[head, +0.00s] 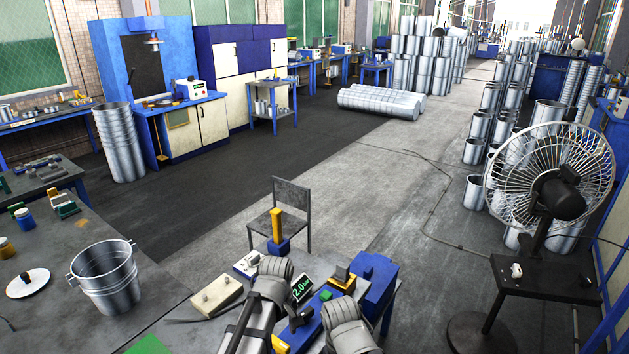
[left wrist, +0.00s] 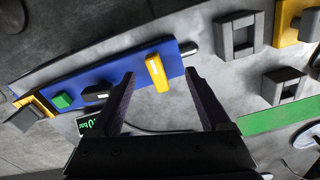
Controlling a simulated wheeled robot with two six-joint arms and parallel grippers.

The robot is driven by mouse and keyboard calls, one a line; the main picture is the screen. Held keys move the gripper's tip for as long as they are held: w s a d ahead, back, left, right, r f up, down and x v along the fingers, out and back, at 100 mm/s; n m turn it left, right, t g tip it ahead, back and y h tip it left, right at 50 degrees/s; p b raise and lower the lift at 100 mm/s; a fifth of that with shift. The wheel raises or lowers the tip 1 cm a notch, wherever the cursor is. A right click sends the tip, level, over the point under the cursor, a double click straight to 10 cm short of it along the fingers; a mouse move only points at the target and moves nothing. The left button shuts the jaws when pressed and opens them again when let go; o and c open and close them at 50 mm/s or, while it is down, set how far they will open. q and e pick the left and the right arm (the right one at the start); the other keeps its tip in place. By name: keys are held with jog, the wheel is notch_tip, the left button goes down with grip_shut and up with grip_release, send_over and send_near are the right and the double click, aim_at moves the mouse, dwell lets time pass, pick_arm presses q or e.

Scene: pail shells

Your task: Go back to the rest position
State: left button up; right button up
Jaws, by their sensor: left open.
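My left gripper (left wrist: 159,74) is open in the left wrist view, its two dark fingers spread apart with nothing held. Beyond the fingers lies a blue plate (left wrist: 125,80) with a yellow block (left wrist: 157,72) showing between the fingertips. In the head view my left arm reaches in at the bottom centre over the small bench (head: 322,264), and its fingers cannot be made out. The grey end of my right arm shows beside it, and its gripper is not visible.
A metal pail (head: 105,275) stands on the grey table at left. A gauge display (head: 302,288) and a blue box (head: 375,280) are on the bench. A chair (head: 280,212) stands behind it. A fan (head: 550,180) stands at right. The floor beyond the chair is largely clear.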

pick_arm(q)
jog(key=s+d+f+m+y+b, duration=0.1)
jog(key=s+d+m, duration=0.3)
jog(key=s+m, duration=0.7)
jog(key=shift+s+f+m, duration=0.2)
jog(key=shift+s+m, duration=0.1)
jog(key=shift+m, duration=0.4)
